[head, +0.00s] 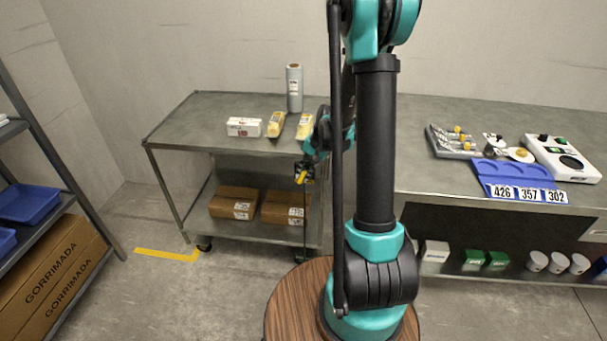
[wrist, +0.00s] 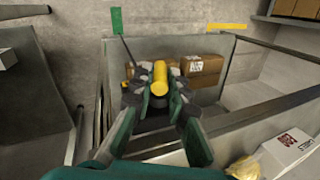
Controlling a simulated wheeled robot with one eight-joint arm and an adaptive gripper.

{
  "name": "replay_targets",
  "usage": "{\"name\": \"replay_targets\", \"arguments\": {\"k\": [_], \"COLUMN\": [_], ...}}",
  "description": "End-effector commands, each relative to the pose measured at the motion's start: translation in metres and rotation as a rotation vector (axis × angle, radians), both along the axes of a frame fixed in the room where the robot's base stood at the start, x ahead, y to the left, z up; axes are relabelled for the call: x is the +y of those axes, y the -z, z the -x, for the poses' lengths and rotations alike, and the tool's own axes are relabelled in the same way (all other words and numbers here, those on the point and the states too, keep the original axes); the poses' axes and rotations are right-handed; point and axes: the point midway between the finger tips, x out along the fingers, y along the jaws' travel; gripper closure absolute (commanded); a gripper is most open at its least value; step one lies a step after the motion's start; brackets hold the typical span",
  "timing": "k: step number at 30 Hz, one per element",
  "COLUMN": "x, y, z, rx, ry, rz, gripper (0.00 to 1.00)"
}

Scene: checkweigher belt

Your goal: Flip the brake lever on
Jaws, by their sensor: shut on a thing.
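The brake lever shows as a yellow cylindrical grip (wrist: 160,76) in the wrist view, between my gripper's (wrist: 156,90) fingertips. My gripper is shut on it. In the head view my gripper (head: 304,170) is at the right front of the grey cart (head: 180,138), with a bit of yellow (head: 301,178) at its tips. The lever's pivot and base are hidden by the fingers, so I cannot tell its exact angle. A thin dark rod with a green plate (wrist: 117,20) stands just beyond the fingers.
The cart carries white and yellow packs and a grey cylinder (head: 294,88) on top, with brown boxes (head: 234,202) below. A bench (head: 400,178) with scales and a blue number tray (head: 510,172) is to the right. A shelf rack is at left. Floor in front of the cart is clear.

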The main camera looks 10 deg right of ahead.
Motion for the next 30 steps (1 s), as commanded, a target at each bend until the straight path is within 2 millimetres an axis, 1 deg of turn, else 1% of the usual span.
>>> {"name": "replay_targets", "arguments": {"k": [1,6,13,19,30], "x": [-0.0033,-0.0032,-0.0031,-0.0025,-0.0022], "y": [0.0005,0.0008,0.0009,0.0009,0.0008], "z": [-0.0009,-0.0007,-0.0007,-0.0011,-0.0012], "rx": [-0.012,-0.046,-0.077,-0.089,-0.09], "ry": [0.006,0.005,0.004,0.003,0.003], "rz": [-0.032,-0.136,-0.23,-0.264,-0.269], "gripper": [1.0,1.0,1.0,1.0,1.0]}}
